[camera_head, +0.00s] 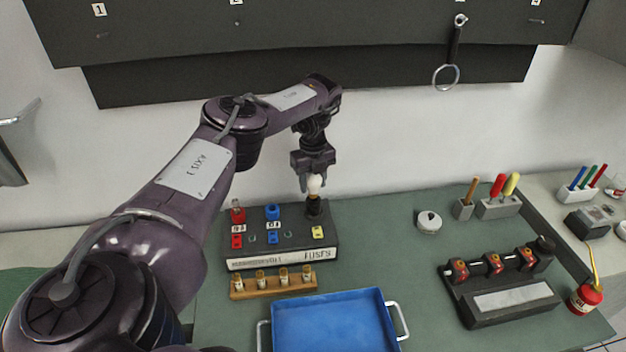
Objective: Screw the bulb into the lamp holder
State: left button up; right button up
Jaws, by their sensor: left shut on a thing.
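The white bulb (315,184) is held upright between the fingers of my left gripper (313,182), which points down. The lamp holder (314,206) is a dark round socket at the back right of the dark fuse box (280,240). The bulb is directly above the holder, and its lower end looks to be at the holder's mouth. I cannot tell whether the threads are engaged. My right gripper is not in view.
A wooden rack of fuses (272,287) stands in front of the box, with a blue tray (330,325) nearer. A white round thing (428,222), tool holders (497,208) and a dark stand (500,304) are to the right.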

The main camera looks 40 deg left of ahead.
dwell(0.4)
pick_arm(q)
jog(key=shift+f+b, duration=0.7)
jog(key=shift+f, duration=0.55)
dwell(1.3)
jog(key=m, duration=1.2)
jog(key=shift+w, duration=0.1)
jog(key=m+p, duration=0.1)
jog(key=m, duration=0.3)
jog(key=shift+d, duration=0.1)
